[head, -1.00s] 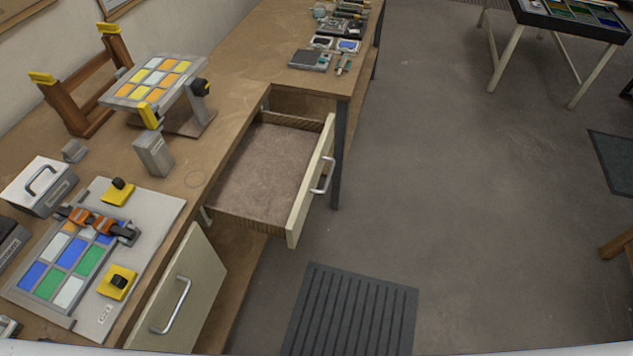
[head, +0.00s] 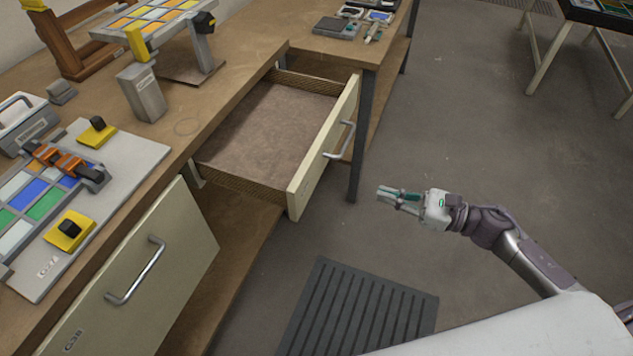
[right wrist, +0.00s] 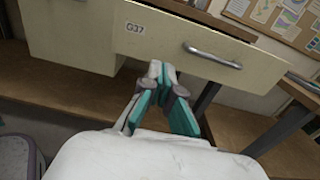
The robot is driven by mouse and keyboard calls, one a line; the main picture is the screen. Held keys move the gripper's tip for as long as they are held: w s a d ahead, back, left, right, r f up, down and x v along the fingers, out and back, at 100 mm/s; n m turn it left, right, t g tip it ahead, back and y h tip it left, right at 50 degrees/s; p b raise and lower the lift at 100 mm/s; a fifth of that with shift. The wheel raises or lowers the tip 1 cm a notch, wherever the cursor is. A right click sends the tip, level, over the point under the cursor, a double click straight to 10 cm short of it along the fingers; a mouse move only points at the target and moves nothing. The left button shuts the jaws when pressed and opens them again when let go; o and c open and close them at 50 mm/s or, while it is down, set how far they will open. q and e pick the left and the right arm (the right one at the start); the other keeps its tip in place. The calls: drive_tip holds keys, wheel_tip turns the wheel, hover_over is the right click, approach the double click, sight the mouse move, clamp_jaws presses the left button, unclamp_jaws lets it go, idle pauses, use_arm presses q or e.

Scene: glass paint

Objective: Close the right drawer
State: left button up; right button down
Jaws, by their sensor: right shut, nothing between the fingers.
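The right drawer (head: 270,128) is pulled out from under the workbench, and its inside looks empty. Its cream front carries a silver bar handle (head: 340,140). In the right wrist view the drawer front (right wrist: 160,40), labelled G37, and its handle (right wrist: 212,55) lie ahead of my gripper. My right gripper (head: 388,196) is shut and empty, in the air to the right of the drawer front and apart from it. In the right wrist view its fingertips (right wrist: 161,68) appear just below the front's lower edge. My left gripper is not in view.
The left drawer (head: 140,270), labelled G38, has its front nearer to me. The bench leg (head: 361,140) stands beside the open drawer. A ribbed floor mat (head: 355,310) lies below. Glass panels and tools cover the benchtop.

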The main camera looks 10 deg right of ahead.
sight(315, 173)
drive_tip(key=p+x, duration=0.3)
drive_tip(key=x, duration=1)
drive_tip(key=shift+w+r, duration=0.1)
drive_tip(key=shift+r, duration=0.05)
drive_tip(key=shift+w+a, duration=0.15)
drive_tip(key=shift+a, duration=0.1)
